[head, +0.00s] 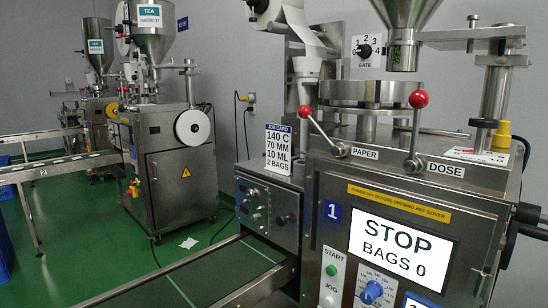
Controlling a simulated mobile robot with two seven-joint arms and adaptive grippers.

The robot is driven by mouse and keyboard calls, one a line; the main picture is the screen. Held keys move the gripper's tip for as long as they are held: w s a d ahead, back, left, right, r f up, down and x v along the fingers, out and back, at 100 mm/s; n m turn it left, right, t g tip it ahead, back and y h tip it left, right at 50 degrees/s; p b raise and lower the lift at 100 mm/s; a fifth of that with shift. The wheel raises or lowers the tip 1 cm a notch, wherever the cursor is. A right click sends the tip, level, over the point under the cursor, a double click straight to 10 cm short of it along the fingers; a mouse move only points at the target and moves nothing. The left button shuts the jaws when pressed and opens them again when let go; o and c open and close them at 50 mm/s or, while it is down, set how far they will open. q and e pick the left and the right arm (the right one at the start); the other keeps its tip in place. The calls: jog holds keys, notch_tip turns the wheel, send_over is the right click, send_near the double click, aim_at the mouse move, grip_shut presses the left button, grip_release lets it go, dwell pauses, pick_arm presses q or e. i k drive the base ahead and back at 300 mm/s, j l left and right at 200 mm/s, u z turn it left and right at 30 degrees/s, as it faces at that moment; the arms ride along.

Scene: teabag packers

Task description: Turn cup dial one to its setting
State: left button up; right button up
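The machine marked 1 (333,211) fills the right of the head view. No dial with a readable "cup" label shows. A blue knob (371,292) with a numbered scale sits low on its front, partly cut by the bottom edge. A black knob (364,50) sits on the "GATE" plate numbered 0 to 4. A white plate (478,156) with small, unreadable marks lies on the machine top beside a yellow part (502,136). The job card (278,150) reads 140 C, 70 MM, 10 ML, 2 BAGS. I make out neither gripper.
Red-balled levers labelled PAPER (305,113) and DOSE (418,99) stand up from the machine top. The screen (397,249) reads STOP, BAGS 0. A green start button (331,270) is left of the blue knob. A conveyor (215,270) runs lower left. Dark, unclear shapes cross the right edge.

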aim_at(482, 124)
jog(key=i+l+z, duration=0.15)
jog(key=z, duration=0.2)
jog(key=i+l+z, duration=0.15)
jog(key=z, duration=0.15)
jog(key=i+z, duration=0.15)
jog(key=z, duration=0.2)
